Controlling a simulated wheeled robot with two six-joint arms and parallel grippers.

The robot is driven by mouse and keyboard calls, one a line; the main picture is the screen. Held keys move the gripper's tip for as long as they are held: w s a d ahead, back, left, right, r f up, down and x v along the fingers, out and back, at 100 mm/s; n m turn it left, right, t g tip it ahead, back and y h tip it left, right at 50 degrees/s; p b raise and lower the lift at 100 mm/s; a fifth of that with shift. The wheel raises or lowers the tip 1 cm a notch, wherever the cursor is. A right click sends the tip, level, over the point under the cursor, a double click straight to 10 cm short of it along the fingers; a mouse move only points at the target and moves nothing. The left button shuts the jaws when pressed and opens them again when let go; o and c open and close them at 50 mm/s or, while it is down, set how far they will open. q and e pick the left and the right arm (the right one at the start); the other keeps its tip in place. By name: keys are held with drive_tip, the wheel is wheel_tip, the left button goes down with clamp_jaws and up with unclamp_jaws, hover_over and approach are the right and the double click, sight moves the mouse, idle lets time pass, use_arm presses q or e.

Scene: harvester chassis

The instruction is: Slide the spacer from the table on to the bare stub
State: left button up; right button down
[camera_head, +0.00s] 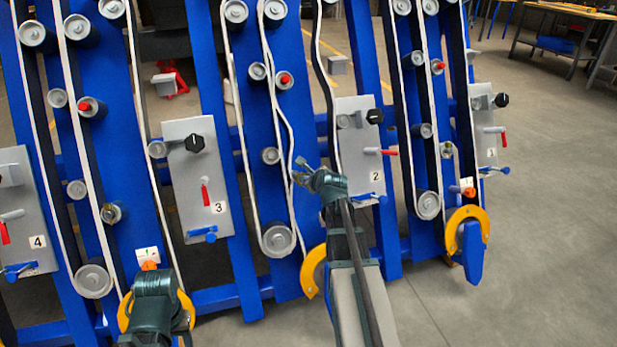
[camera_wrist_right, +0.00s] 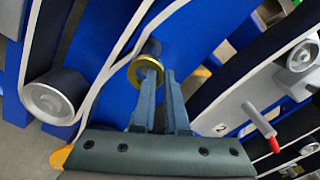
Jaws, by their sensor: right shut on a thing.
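My right gripper (camera_wrist_right: 160,78) is shut on the brass-coloured spacer ring (camera_wrist_right: 147,58), which sits at the fingertips in the right wrist view. A short dark stub (camera_wrist_right: 152,46) stands out of the blue panel just behind the ring in that view. The ring overlaps the stub's near part, and I cannot tell whether it is around the stub or in front of it. In the head view the right gripper (camera_head: 301,178) is near the blue upright left of plate 2, and the spacer is too small to make out. My left arm shows at the bottom left; its fingers are not visible.
White belts (camera_head: 283,120) run over grey rollers (camera_head: 277,240) close to the right gripper. Plate 2 (camera_head: 354,140), with a black knob and a red-tipped lever, stands just to the right. Yellow guards (camera_head: 314,272) are low on the frame. Open floor (camera_head: 540,230) lies at right.

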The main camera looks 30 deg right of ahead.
use_arm(q)
drive_tip(key=shift+f, duration=0.25)
use_arm(e)
drive_tip(key=shift+w+d+f, duration=0.1)
drive_tip(key=shift+w+f, duration=0.15)
drive_tip(key=shift+w, duration=0.15)
use_arm(q)
drive_tip(key=shift+r, duration=0.1)
use_arm(e)
drive_tip(key=shift+s+r, duration=0.1)
use_arm(q)
drive_tip(key=shift+r, duration=0.2)
use_arm(e)
drive_tip(key=shift+s+r, duration=0.2)
drive_tip(key=shift+s, duration=0.15)
idle(0.6)
